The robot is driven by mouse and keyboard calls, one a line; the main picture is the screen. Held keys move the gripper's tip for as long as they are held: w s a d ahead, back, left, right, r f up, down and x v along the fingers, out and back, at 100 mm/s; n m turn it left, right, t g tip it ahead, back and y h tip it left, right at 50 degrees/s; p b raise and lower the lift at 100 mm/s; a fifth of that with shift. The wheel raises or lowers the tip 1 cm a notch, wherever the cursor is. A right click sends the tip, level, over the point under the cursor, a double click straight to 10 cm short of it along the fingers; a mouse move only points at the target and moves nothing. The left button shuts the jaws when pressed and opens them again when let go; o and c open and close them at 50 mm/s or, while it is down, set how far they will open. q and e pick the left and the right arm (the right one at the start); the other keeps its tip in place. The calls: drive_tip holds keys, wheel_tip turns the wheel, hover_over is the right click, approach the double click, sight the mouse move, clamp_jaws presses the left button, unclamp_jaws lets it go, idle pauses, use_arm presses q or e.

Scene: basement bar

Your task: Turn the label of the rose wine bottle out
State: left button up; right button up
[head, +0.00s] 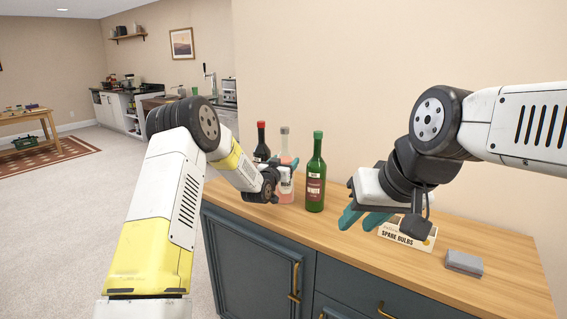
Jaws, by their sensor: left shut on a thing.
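The rose wine bottle (286,189), pink with a grey top, stands upright on the wooden counter between two other bottles. My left gripper (288,167) is shut on it around its upper body, reaching in from the left. The gripper covers part of the bottle, and I cannot make out its label. My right gripper (363,220) hangs over the counter to the right of the bottles, its teal fingers apart with nothing between them.
A spare bulbs box (408,238) and a grey block (464,263) lie further right on the counter (345,245).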

use_arm(q)
drive_tip(key=m+g+h, duration=0.1)
drive_tip(key=m+h, duration=0.1)
drive_tip(key=m+g+h, duration=0.2)
drive_tip(key=h, duration=0.1)
drive_tip(key=shift+w+a, duration=0.1)
drive_tip(key=shift+a, duration=0.1)
drive_tip(key=shift+d+m+g+h, duration=0.15)
drive_tip(key=shift+m+g+h, duration=0.55)
drive_tip(key=shift+g+h, duration=0.25)
drive_tip(key=o, duration=1.2)
drive_tip(key=n+t+y, duration=0.4)
drive_tip(key=y, duration=0.1)
drive_tip(key=shift+d+n+t+y, duration=0.15)
drive_tip(key=shift+n+t+y, duration=0.1)
drive_tip(key=shift+n+y, duration=0.1)
drive_tip(key=shift+n+t+y, duration=0.3)
drive_tip(key=shift+n+y, duration=0.25)
drive_tip(key=shift+y, duration=0.35)
drive_tip(key=shift+a+y, duration=0.2)
drive_tip(key=shift+y, duration=0.2)
